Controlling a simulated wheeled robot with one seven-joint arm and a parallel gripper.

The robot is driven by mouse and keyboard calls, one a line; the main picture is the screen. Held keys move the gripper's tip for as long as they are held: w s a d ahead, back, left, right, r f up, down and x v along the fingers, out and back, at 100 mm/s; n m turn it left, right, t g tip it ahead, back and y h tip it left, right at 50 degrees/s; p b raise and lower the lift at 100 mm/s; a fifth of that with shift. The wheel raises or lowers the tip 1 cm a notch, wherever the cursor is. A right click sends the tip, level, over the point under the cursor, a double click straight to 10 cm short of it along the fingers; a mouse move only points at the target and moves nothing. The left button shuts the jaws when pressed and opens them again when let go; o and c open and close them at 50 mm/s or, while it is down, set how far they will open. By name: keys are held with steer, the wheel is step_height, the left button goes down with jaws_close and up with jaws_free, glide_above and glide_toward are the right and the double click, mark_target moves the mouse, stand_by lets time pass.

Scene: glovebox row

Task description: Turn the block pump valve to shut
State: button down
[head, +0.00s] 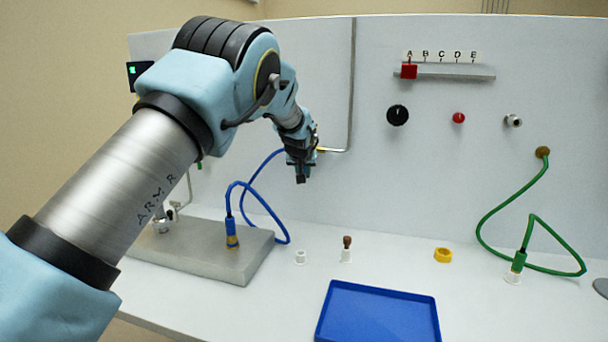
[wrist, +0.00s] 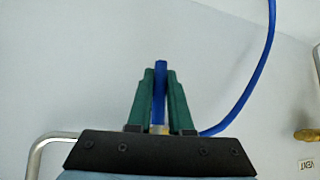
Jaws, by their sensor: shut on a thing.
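My gripper (head: 302,172) is at the back panel, beside the end of a thin metal pipe (head: 352,85). In the wrist view the green fingers of my gripper (wrist: 160,74) are shut on a narrow blue handle (wrist: 160,92), which I take for the valve handle. A brass-coloured bit shows at its base, and the valve body is mostly hidden. The pipe (wrist: 42,145) comes in from the left, and the handle looks crosswise to its short run there. A blue hose (wrist: 262,60) leads away at the right.
A grey metal block (head: 200,255) with a blue hose fitting (head: 231,235) stands below my arm.

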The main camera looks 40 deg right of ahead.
steer(key=shift+f, duration=0.1)
steer(key=c, duration=0.8)
jaws_free()
steer(key=shift+c, duration=0.2)
steer(key=b+v, duration=0.4)
steer(key=v, duration=0.7)
steer(key=shift+w, duration=0.15)
